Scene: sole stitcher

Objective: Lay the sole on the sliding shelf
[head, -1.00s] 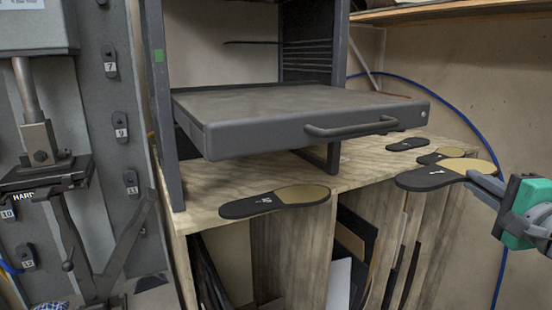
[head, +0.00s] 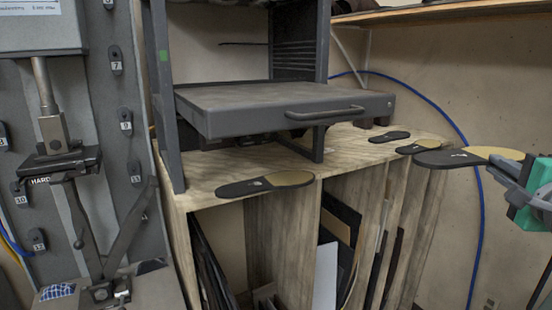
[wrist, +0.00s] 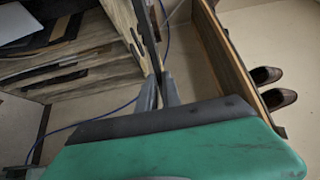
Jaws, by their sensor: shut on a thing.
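My gripper (head: 508,160) is at the right of the head view, shut on the tan heel end of a black-and-tan sole (head: 448,158). This sole is held flat, its dark toe pointing left, to the right of the sliding shelf and apart from it. The sliding shelf (head: 240,97) is a grey tray with a front handle (head: 325,113), pulled out from its dark frame. Its visible top is empty. In the wrist view my fingers (wrist: 160,92) meet on a thin dark strip that looks like the sole seen edge-on.
Other soles lie on the wooden bench top (head: 225,168): one at the front (head: 265,184), one at the back (head: 390,136), another (head: 415,148) partly near the held sole. A machine (head: 65,165) stands left. A wall shelf (head: 440,12) is above. A blue hose (head: 440,108) runs behind.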

